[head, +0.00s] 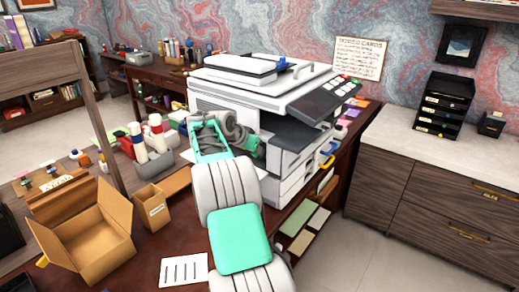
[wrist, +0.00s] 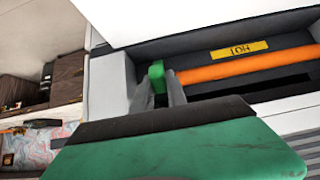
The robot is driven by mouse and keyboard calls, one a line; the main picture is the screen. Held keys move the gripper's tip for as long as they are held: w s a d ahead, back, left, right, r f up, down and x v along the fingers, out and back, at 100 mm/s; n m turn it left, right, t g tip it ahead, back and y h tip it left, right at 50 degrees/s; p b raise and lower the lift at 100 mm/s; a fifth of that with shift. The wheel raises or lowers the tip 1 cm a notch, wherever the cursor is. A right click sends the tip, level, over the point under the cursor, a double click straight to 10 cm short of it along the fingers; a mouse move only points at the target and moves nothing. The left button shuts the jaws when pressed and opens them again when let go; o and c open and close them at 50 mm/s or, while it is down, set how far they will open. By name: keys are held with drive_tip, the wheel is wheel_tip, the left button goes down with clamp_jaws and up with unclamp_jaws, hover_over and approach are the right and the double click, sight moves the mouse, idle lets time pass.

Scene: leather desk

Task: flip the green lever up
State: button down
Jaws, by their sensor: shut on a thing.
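The green lever (wrist: 156,69) shows in the wrist view as a small green block in a dark recess of the white-and-grey copier (head: 255,92). My gripper (wrist: 160,88) has one grey finger on each side of the lever and is shut on it. The lever's lower part is hidden between the fingers and behind my green gripper body. In the head view my arm reaches into the copier's left side, and the lever and fingertips are hidden there.
An orange bar (wrist: 250,66) and a yellow label (wrist: 239,49) lie just right of the lever in the recess. An open cardboard box (head: 85,237), a small carton (head: 152,208) and a printed sheet (head: 184,269) are on the desk left of my arm.

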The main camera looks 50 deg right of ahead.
drive_tip(key=c, duration=1.3)
unclamp_jaws()
drive_tip(key=v, duration=0.7)
drive_tip(key=shift+a+r+b, duration=0.25)
drive_tip(key=shift+b, duration=0.05)
drive_tip(key=shift+c, duration=0.3)
